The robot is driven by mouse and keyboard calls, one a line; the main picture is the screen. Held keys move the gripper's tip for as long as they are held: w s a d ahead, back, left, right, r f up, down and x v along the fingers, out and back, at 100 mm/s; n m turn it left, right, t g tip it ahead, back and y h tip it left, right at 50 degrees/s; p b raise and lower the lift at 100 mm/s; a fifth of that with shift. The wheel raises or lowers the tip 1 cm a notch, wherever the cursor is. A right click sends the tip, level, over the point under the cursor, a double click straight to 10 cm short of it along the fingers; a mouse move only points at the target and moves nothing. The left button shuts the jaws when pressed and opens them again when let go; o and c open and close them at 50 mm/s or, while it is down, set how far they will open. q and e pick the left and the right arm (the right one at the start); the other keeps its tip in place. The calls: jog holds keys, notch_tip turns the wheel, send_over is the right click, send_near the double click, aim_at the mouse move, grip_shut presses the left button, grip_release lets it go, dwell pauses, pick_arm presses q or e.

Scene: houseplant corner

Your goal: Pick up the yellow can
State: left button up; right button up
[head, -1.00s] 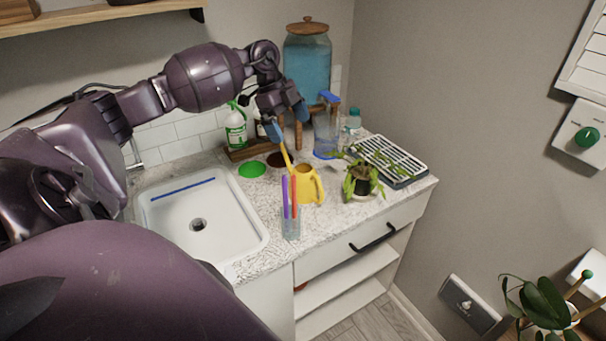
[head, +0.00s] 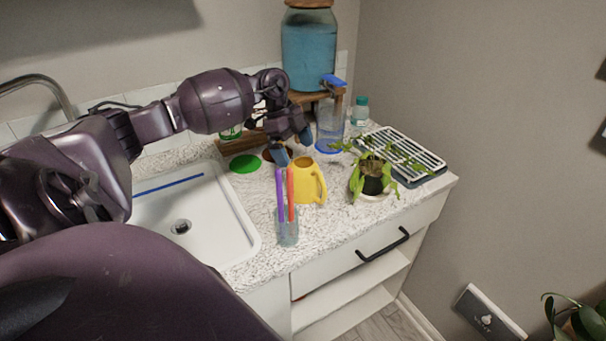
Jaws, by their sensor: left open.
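The yellow can (head: 308,184) is a small watering can standing upright on the speckled counter, its handle to the right. Its spout is hidden, seemingly behind my left gripper or the cup's contents. My left gripper (head: 294,146) is open, with blue-grey fingertips just above and behind the can's rim in the picture. I cannot tell whether a finger touches the can. My right gripper is not in view.
A glass (head: 288,230) with purple and red sticks stands just in front of the can. A potted plant (head: 372,183) is close on its right. Behind are a spray bottle (head: 330,128) and a blue-filled jar (head: 308,50). A white sink (head: 222,228) lies left.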

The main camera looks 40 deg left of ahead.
aim_at(300, 170)
pick_arm(q)
jog(key=shift+a+x, duration=0.2)
jog(key=shift+x, duration=1.45)
jog(key=shift+a+x, duration=0.2)
jog(key=shift+x, duration=1.45)
jog(key=shift+f, duration=0.1)
jog(key=c, duration=0.6)
notch_tip(300, 170, up, 20)
jog(key=shift+f+p, duration=0.1)
jog(key=shift+p, duration=0.2)
